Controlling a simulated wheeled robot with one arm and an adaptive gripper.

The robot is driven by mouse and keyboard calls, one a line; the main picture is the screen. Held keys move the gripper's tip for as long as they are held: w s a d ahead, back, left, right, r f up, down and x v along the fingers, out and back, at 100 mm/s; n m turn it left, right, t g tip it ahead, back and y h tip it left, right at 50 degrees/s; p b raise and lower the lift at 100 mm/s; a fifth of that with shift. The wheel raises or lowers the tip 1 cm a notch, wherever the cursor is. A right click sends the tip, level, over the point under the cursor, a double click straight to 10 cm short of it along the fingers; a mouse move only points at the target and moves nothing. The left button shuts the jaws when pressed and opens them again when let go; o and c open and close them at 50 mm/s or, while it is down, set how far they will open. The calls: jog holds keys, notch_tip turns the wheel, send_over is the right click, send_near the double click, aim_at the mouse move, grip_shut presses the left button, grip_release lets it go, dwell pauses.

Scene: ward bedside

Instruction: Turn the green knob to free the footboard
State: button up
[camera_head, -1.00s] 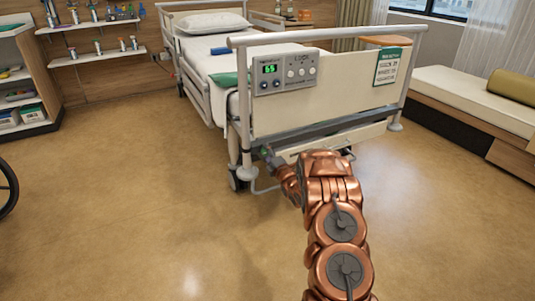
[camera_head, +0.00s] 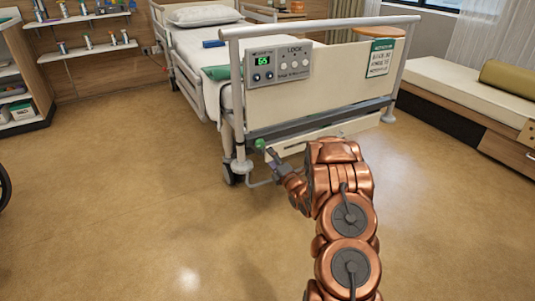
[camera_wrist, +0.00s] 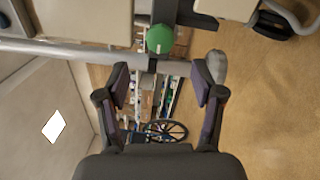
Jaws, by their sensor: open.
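The green knob (camera_head: 260,144) is at the lower left of the bed's footboard (camera_head: 330,95), just under the panel. In the wrist view the round green knob (camera_wrist: 160,38) shows at top centre, beside a grey rail. My gripper (camera_head: 273,157) is just right of and below the knob in the head view. In the wrist view my gripper (camera_wrist: 160,75) has its two fingers spread wide with nothing between them. The knob lies beyond the fingertips, roughly centred on the gap, not held.
A control box (camera_head: 278,65) and a green-edged sign (camera_head: 381,57) are on the footboard. A bench (camera_head: 475,85) stands at the right, shelves (camera_head: 85,40) at the left. A wheelchair wheel (camera_wrist: 165,131) shows in the wrist view. The floor before the bed is clear.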

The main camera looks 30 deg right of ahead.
jog(key=shift+s+a+f, duration=0.15)
jog(key=shift+s, duration=1.3)
